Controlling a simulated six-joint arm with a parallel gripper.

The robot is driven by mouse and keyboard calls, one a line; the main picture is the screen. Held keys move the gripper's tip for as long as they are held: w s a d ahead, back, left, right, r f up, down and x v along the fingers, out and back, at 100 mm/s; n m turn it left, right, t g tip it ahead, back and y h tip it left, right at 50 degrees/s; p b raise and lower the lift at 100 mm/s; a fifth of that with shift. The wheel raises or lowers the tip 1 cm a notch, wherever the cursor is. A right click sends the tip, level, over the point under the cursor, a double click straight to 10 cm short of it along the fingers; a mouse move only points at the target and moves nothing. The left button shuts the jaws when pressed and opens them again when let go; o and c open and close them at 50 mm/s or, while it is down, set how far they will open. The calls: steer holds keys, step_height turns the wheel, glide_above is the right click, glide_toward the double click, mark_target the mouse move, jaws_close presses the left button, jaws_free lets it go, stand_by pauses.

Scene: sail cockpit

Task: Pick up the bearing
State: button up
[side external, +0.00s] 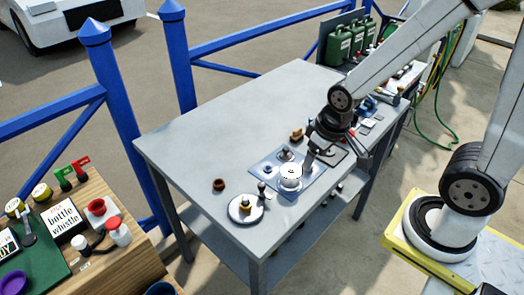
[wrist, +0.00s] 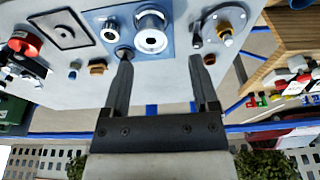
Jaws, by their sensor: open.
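A blue mat (side external: 311,184) on the grey table holds several metal parts. One is a small silver ring (wrist: 110,32) with a hole, which may be the bearing; it also shows in the side view (side external: 267,170). Beside it stands a larger pale cylinder (side external: 291,178) with a dark bore, which shows large in the wrist view (wrist: 152,42). I cannot tell for sure which is the bearing. My gripper (wrist: 160,58) is open with nothing between its fingers.
A round plate (side external: 238,216) with a brass part stands at the mat's left. A brown ring (side external: 219,185) and a brown block (side external: 297,135) lie near. Tools and green cans (side external: 338,45) crowd the far end. The table's left rear is clear.

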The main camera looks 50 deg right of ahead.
steer(key=shift+o, duration=0.5)
steer(key=w+d+f+m+g, duration=0.1)
steer(key=w+d+f+m, duration=0.1)
steer(key=m, duration=0.4)
steer(key=w+d+f+m, duration=0.2)
steer(key=w+d+m, duration=0.1)
steer(key=d+m, duration=0.2)
steer(key=w+d+f+m+g, duration=0.1)
steer(key=w+d+f+m, duration=0.1)
steer(key=m, duration=0.5)
steer(key=shift+w+d+f+g, duration=0.2)
steer(key=shift+w+d, duration=0.15)
steer(key=shift+d, duration=0.15)
steer(key=shift+w+d+f+g, duration=0.1)
steer(key=shift+w+d+f, duration=0.15)
steer(key=shift+d, duration=0.2)
steer(key=shift+f, duration=1.25)
steer(key=shift+a+f, duration=0.1)
steer(key=shift+f, duration=2.5)
